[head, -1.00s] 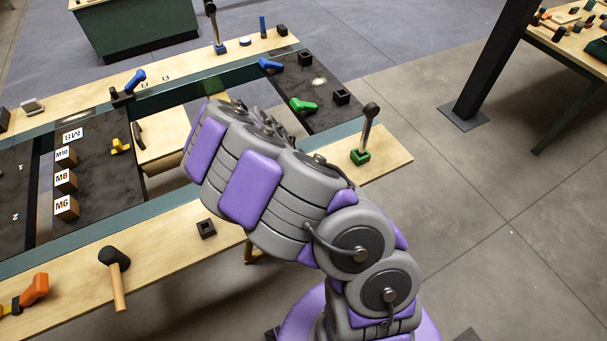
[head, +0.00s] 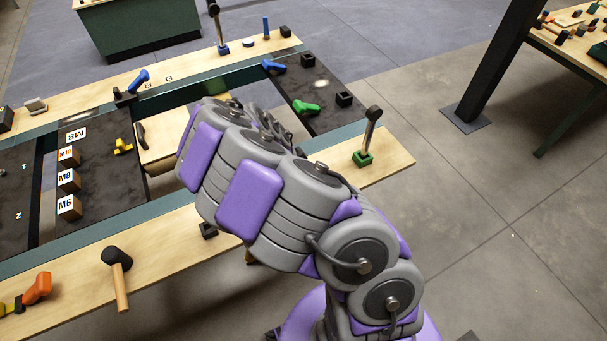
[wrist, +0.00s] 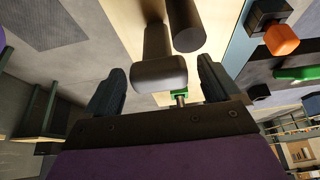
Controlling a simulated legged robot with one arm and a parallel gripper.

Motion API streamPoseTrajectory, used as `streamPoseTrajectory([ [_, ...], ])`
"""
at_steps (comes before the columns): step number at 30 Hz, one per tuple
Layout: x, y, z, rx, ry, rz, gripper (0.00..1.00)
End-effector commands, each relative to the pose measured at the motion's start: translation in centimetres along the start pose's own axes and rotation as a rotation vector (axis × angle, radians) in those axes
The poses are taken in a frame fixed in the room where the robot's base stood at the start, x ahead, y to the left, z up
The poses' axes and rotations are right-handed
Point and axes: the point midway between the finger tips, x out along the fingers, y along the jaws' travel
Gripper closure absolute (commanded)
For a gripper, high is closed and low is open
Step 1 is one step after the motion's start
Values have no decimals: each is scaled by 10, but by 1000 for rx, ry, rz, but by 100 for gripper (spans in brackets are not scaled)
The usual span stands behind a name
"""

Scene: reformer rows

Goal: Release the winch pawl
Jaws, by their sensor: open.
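No part is marked as the winch pawl, and I cannot tell which it is. A black-knobbed metal lever on a green base (head: 363,158) stands at the bench's near right end, right of my arm. Green (head: 306,107) and blue (head: 271,66) handles lie on the dark right panel; another blue handle (head: 138,79) stands tilted on the far rail. In the wrist view my gripper (wrist: 160,85) is open, with a dark rounded block (wrist: 159,73) showing between its fingers, contact unclear. A green base (wrist: 179,93) shows just beyond. In the head view my arm hides the gripper.
A mallet (head: 117,262) and an orange-handled tool (head: 38,288) lie on the near rail. A small black block (head: 208,231) sits beside my arm, partly covered. A dark post (head: 490,70) stands at right. The floor between bench and post is clear.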

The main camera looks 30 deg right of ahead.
Motion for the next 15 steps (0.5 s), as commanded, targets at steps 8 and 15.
streamPoseTrajectory([
  [8, -66, -2, -1, -1, 2, -5, 11],
  [15, -115, -3, 1, -1, 1, -7, 11],
])
